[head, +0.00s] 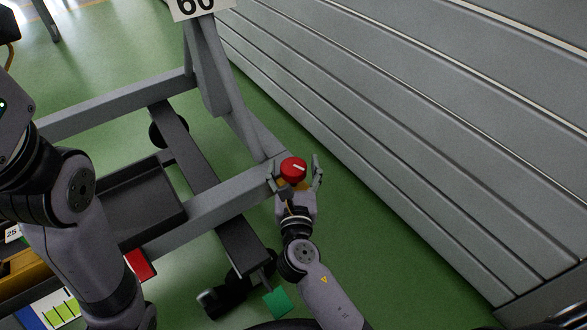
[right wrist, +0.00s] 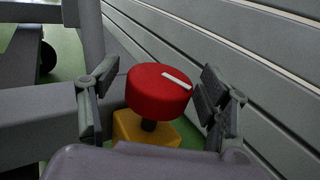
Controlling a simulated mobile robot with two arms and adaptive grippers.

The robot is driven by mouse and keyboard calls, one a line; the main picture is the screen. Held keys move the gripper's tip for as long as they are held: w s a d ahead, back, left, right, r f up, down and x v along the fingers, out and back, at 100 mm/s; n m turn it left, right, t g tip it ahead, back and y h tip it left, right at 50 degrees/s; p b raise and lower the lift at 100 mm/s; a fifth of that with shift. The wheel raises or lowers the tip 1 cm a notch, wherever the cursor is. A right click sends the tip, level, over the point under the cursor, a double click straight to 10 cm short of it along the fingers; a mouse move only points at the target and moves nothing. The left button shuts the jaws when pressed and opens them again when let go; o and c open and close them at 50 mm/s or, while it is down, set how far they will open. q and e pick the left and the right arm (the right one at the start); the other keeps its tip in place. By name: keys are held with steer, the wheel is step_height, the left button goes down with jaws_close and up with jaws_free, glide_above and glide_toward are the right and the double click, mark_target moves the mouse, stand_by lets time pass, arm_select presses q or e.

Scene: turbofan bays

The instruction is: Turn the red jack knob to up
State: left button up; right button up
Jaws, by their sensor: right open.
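The red jack knob (head: 293,168) is a round red disc with a white line on its top, at the end of a grey frame beam. In the right wrist view the red knob (right wrist: 158,92) sits on a dark stem above a yellow block (right wrist: 146,129). My right gripper (head: 299,170) is open, with one finger on each side of the knob. In the right wrist view a gap shows between the knob and the right finger; the left finger also stands apart from it. The white line points toward the right and slightly down in that view. The left arm is in view at left, but its gripper is not.
A grey wheeled frame (head: 190,209) with a dark tray (head: 140,205) fills the middle left. A ribbed grey wall (head: 420,110) runs along the right. A sign reading 60 (head: 196,6) stands on the frame's post. Green floor (head: 390,260) is open between frame and wall.

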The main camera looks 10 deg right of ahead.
steer(key=shift+w, duration=0.15)
steer(key=shift+c, duration=0.2)
steer(key=c, duration=1.1)
steer(key=shift+c, duration=0.2)
steer(key=shift+r+y+p, duration=0.1)
steer(key=shift+y+p, duration=0.2)
steer(key=shift+p, duration=0.05)
